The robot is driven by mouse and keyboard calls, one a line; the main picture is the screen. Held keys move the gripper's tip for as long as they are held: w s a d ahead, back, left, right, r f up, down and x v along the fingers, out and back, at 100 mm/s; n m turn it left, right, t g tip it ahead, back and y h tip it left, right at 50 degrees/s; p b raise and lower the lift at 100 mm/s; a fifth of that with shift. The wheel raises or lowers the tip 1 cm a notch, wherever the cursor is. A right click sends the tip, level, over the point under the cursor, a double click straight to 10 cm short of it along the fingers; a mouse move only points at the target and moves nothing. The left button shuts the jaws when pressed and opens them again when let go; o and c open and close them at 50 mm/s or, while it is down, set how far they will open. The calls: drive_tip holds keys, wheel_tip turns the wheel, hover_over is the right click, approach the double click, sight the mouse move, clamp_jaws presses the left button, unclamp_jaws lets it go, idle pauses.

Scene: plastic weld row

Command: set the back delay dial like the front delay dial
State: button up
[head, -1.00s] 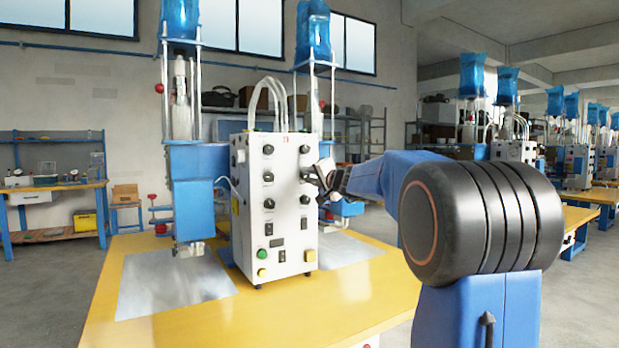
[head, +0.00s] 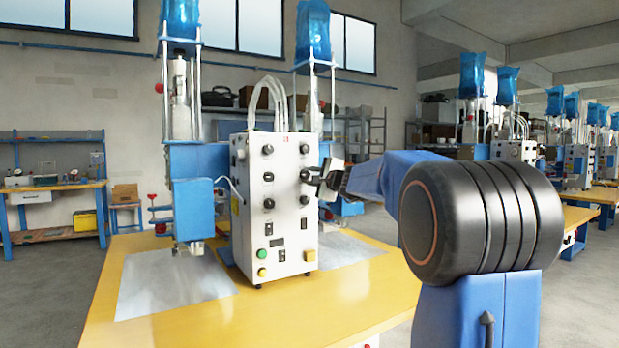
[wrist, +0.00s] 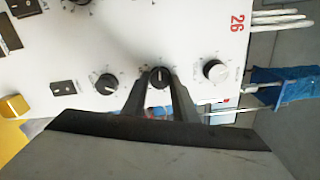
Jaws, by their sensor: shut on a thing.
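The white control box (head: 284,230) stands on the yellow table with black dials in two columns on its face. My gripper (head: 314,177) reaches in from the right at the middle dial of the right column. In the wrist view, my gripper (wrist: 159,84) is shut on that black dial (wrist: 159,76), with a fingertip on each side. Its pale mark runs roughly up and down in that picture. A black dial (wrist: 106,84) is to its left and a silver-capped knob (wrist: 214,69) to its right. The labels are too small to tell which dial is front or back delay.
Green (head: 264,255) and yellow buttons and rocker switches are low on the box. Blue press units (head: 190,185) stand behind it on both sides. The front of the yellow table (head: 270,320) is clear.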

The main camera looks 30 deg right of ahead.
drive_tip(key=shift+f+m, duration=0.1)
drive_tip(key=shift+m, duration=0.3)
drive_tip(key=o, duration=1)
drive_tip(key=shift+o, duration=0.2)
drive_tip(key=shift+s, duration=0.1)
drive_tip(key=s, duration=1.7)
drive_tip(key=shift+d, duration=0.3)
